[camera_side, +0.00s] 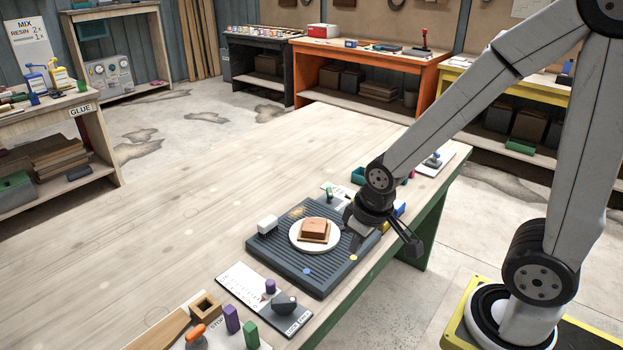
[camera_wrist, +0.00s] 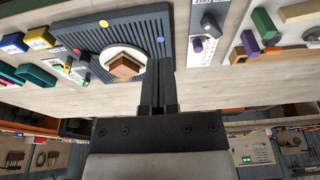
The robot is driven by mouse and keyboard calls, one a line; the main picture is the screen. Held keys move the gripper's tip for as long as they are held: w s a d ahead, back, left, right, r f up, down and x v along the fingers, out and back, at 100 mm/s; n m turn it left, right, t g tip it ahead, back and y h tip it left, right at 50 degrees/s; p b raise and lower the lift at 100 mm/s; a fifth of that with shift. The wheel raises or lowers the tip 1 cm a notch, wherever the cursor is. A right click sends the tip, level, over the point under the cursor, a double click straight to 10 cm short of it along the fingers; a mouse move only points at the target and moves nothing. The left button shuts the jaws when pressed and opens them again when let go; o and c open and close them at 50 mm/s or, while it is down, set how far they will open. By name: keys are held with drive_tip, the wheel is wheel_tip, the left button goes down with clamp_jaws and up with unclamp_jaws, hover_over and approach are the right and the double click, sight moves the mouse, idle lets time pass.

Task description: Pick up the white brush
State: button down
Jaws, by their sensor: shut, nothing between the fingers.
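A small white block-like piece (camera_side: 267,223), which looks like the white brush, stands at the left edge of the dark ribbed mat (camera_side: 325,282) in the side view. I cannot make it out in the wrist view, where my fingers cover part of the mat's edge. A brown block (camera_side: 313,229) sits on a round white plate (camera_side: 302,247) in the middle of the mat; it also shows in the wrist view (camera_wrist: 124,67). My gripper (camera_wrist: 159,62) is shut and empty. In the side view it is above the right side of the mat, apart from the white piece.
A white card (camera_side: 238,285) with a purple peg and a dark rounded tool lies in front of the mat. Purple (camera_side: 232,319) and green (camera_side: 251,334) blocks stand nearer the front. Coloured bins (camera_side: 359,175) stand behind my gripper. The table's left is clear.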

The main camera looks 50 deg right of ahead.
drive_tip(key=shift+c, duration=1)
unclamp_jaws()
drive_tip(key=shift+w, duration=0.1)
